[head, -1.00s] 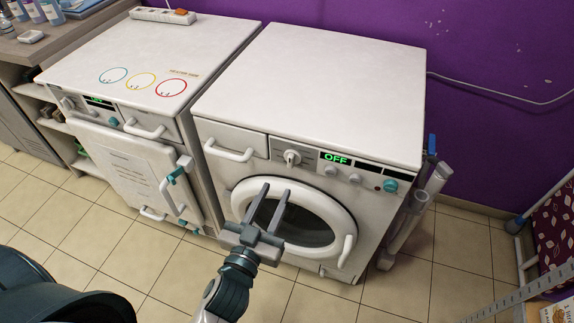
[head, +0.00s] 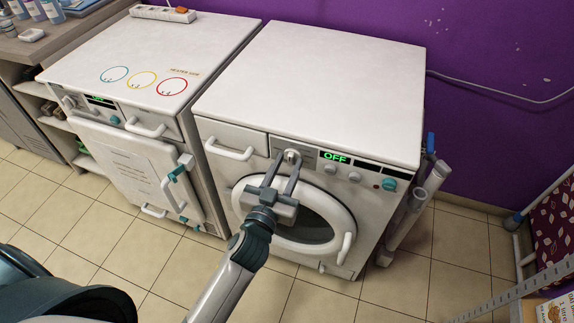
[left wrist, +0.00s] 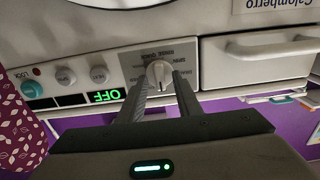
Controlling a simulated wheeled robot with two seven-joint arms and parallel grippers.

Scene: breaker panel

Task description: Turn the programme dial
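The programme dial (head: 291,155) is a white round knob with a raised grip on the front panel of the right-hand white machine, left of a green "OFF" display (head: 335,158). In the left wrist view the dial (left wrist: 159,73) sits amid printed labels. My left gripper (head: 288,163) is open, its two grey fingers pointing at the panel. The fingertips (left wrist: 160,80) are on either side of the dial, with small gaps visible; I cannot tell how deep they reach around it. My right gripper is not in view.
Right of the dial are small knobs (head: 354,178) and a teal button (head: 389,185). The drawer handle (head: 229,151) is to its left, and the round door (head: 305,222) is below. A second machine (head: 125,140) stands at left.

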